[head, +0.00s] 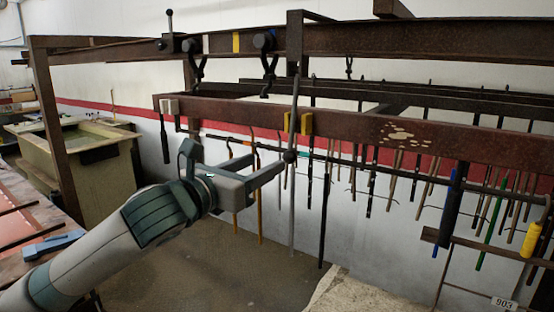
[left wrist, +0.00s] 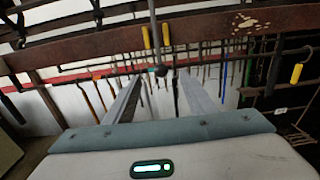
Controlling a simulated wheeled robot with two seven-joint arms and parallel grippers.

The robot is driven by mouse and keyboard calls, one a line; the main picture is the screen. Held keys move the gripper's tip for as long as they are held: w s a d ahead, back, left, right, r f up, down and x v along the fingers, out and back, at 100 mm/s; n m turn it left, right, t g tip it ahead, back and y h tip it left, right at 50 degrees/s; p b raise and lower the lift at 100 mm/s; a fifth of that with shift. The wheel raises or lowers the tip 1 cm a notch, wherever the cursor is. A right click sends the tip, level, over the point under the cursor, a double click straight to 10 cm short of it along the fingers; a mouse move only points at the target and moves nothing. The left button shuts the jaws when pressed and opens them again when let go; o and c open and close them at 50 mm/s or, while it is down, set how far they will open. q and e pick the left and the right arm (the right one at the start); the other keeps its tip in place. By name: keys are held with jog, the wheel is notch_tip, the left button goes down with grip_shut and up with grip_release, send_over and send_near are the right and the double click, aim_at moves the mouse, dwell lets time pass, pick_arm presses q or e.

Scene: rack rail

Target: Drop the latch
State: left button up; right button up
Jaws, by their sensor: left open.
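A thin grey lever rod, which I take for the latch (head: 295,112), hangs down across the front of the rusty rail and ends in a dark ball knob (head: 290,156). Two yellow blocks (head: 305,123) flank the rod on the rail. My left gripper (head: 268,158) is open, just left of the knob in the head view. In the left wrist view the knob (left wrist: 161,70) appears between and beyond the tips of my open left gripper (left wrist: 160,79). Whether either finger touches it I cannot tell. My right gripper is not in view.
The rusty front rail (head: 350,122) runs across above my gripper. An upper beam (head: 340,40) carries hooks and an upright lever with a black ball (head: 169,12). Several thin rods hang behind and to the right. A beige tank (head: 75,160) stands at the left.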

pick_arm(q)
jog(key=shift+p+x, duration=0.85)
jog(key=shift+x, duration=2.65)
grip_shut()
